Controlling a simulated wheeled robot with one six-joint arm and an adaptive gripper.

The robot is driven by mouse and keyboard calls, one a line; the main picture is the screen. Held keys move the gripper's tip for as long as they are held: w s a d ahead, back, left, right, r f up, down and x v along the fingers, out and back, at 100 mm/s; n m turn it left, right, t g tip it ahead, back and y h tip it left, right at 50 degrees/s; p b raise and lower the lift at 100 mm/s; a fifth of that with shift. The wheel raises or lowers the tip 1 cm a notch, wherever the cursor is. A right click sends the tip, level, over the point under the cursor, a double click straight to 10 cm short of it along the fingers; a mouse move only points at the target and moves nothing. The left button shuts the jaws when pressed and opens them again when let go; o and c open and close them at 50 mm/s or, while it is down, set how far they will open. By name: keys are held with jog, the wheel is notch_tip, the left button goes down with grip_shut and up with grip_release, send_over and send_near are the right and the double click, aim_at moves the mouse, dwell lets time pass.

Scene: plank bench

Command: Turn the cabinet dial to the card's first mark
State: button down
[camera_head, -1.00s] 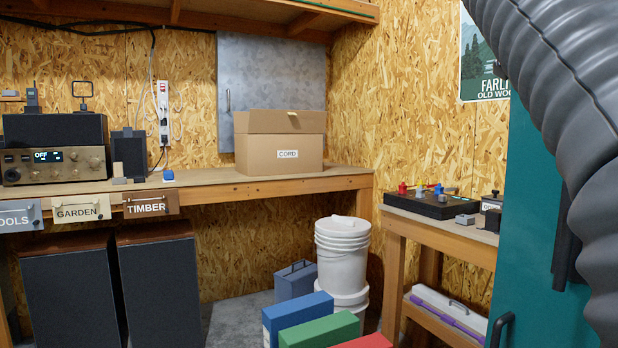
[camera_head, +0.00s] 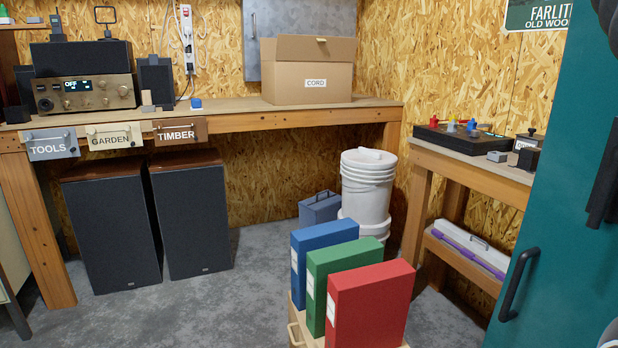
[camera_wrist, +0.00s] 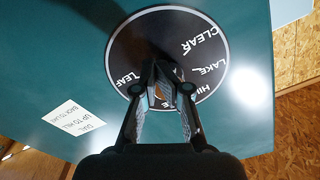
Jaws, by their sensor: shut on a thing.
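The teal cabinet (camera_head: 560,170) stands at the right of the head view and fills much of the wrist view (camera_wrist: 50,70). In the wrist view its round black dial plate (camera_wrist: 150,30) bears the words CLEAR, LAKE, LEAF and a partly hidden one starting HIL, all turned over. A white card (camera_wrist: 72,127) on the cabinet, upside down, appears to read DIAL, UP TO HILL, BACK TO LAKE. My gripper (camera_wrist: 163,82) is shut on the dial's knob (camera_wrist: 163,92) at the plate's middle. The fingers hide most of the knob, and its pointing direction is unclear.
A black cabinet handle (camera_head: 518,284) sticks out at the cabinet's left side. Red, green and blue binders (camera_head: 370,305) stand to its left. A side bench (camera_head: 470,165) and a white bucket (camera_head: 367,190) are behind. Grey floor (camera_head: 215,300) is open at left.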

jog(key=shift+s+d+r, duration=0.2)
jog(key=shift+d, duration=0.3)
jog(key=shift+a+r, duration=0.15)
jog(key=shift+r, duration=0.05)
dwell(0.5)
jog(key=shift+w+a+r, duration=0.15)
jog(key=shift+w+r, duration=0.05)
jog(key=shift+w, duration=0.25)
jog(key=shift+w+a+r, duration=0.1)
jog(key=shift+w+r, duration=0.1)
jog(key=c, duration=1.8)
grip_release()
jog(key=shift+w+r, duration=0.1)
jog(key=shift+r, duration=0.15)
jog(key=shift+c, duration=0.2)
jog(key=shift+f, duration=0.1)
